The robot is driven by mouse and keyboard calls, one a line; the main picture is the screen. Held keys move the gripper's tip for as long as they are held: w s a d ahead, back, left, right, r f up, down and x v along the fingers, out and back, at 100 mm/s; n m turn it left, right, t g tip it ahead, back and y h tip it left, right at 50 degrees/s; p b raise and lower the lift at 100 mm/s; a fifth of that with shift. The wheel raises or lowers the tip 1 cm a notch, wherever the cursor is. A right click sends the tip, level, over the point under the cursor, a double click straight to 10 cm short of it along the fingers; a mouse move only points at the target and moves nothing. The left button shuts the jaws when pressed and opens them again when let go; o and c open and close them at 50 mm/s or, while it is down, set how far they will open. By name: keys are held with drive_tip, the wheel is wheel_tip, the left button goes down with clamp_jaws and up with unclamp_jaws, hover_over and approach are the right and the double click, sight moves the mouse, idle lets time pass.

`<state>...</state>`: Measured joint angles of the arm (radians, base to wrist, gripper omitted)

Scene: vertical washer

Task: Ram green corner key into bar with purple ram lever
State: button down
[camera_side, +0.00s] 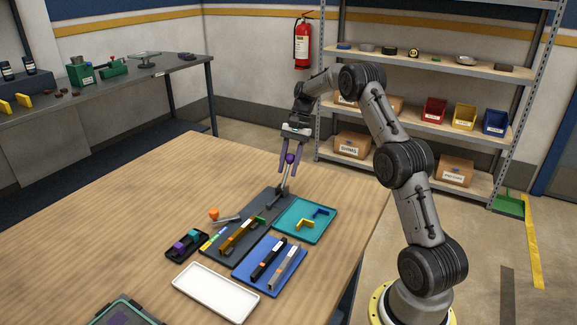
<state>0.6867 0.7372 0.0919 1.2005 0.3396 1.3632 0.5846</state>
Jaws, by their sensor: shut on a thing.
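My gripper (291,168) points down over the far end of the dark fixture plate (270,206). Its fingers are shut on the purple knob of the ram lever (290,159). The lever's shaft stands nearly upright from the plate, with a slight tilt. The green corner key (259,221) is on the plate, at the far end of a brown-orange bar (237,236). It is too small to tell whether the key is inside the bar or only touching it.
Beside the plate lie a teal tray (318,232) with yellow and blue corner pieces, a blue tray (251,281) with dark and grey bars, a white tray (215,292), and a black tray (174,254) with purple and teal blocks. An orange-knobbed lever (214,214) stands at left.

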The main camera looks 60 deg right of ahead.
idle(0.8)
drive_tip(key=a+h, duration=0.1)
drive_tip(key=a+r+h, duration=0.1)
drive_tip(key=h, duration=0.1)
drive_tip(key=a+h, duration=0.1)
drive_tip(key=h, duration=0.2)
drive_tip(key=shift+a+r, duration=0.15)
drive_tip(key=shift+a, duration=0.2)
drive_tip(key=a+h, duration=0.2)
drive_tip(key=h, duration=0.1)
drive_tip(key=shift+w+a, duration=0.1)
drive_tip(key=shift+a, duration=0.05)
drive_tip(key=shift+a+f+h, duration=0.3)
drive_tip(key=shift+a+h, duration=0.15)
drive_tip(key=shift+h, duration=0.55)
drive_tip(key=shift+a+f+h, duration=0.3)
drive_tip(key=shift+a+h, duration=0.15)
drive_tip(key=shift+h, duration=0.55)
drive_tip(key=shift+a+f, duration=0.1)
drive_tip(key=shift+a, duration=0.05)
